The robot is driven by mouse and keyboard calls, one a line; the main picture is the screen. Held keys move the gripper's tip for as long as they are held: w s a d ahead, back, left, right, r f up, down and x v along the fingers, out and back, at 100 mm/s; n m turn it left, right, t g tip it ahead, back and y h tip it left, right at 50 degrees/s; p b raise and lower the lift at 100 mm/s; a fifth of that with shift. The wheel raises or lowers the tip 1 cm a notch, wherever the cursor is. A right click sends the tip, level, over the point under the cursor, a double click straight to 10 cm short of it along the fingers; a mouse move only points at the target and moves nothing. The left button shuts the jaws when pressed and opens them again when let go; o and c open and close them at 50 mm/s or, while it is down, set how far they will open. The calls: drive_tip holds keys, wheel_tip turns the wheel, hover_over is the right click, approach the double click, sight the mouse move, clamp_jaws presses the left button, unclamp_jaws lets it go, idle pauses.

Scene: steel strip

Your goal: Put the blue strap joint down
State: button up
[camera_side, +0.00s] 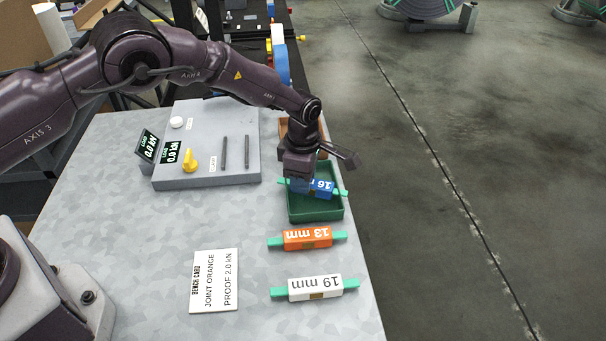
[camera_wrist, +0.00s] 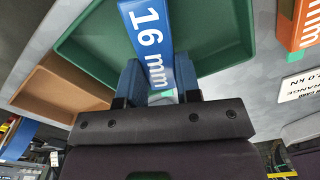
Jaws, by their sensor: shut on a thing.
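The blue strap joint (camera_side: 313,186), marked 16 mm with green strap ends, is at the green tray (camera_side: 317,214) near the table's right edge. In the wrist view the blue joint (camera_wrist: 148,40) lies between the blue fingers of my gripper (camera_wrist: 160,84), over the green tray (camera_wrist: 85,45). My gripper (camera_side: 303,178) points down and is shut on the joint. I cannot tell whether the joint touches the tray floor. The gripper hides part of the joint in the side view.
An orange 13 mm joint (camera_side: 307,238) and a white 19 mm joint (camera_side: 315,288) lie in front of the tray. A brown tray (camera_wrist: 60,87) adjoins the green one. A bench card (camera_side: 215,280) and a grey tester (camera_side: 207,150) with a yellow knob are on the left.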

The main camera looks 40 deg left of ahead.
drive_tip(key=shift+f, duration=0.25)
drive_tip(key=o, duration=1)
drive_tip(key=shift+r, duration=0.1)
wheel_tip(320, 180, up, 13)
drive_tip(key=shift+f, duration=0.15)
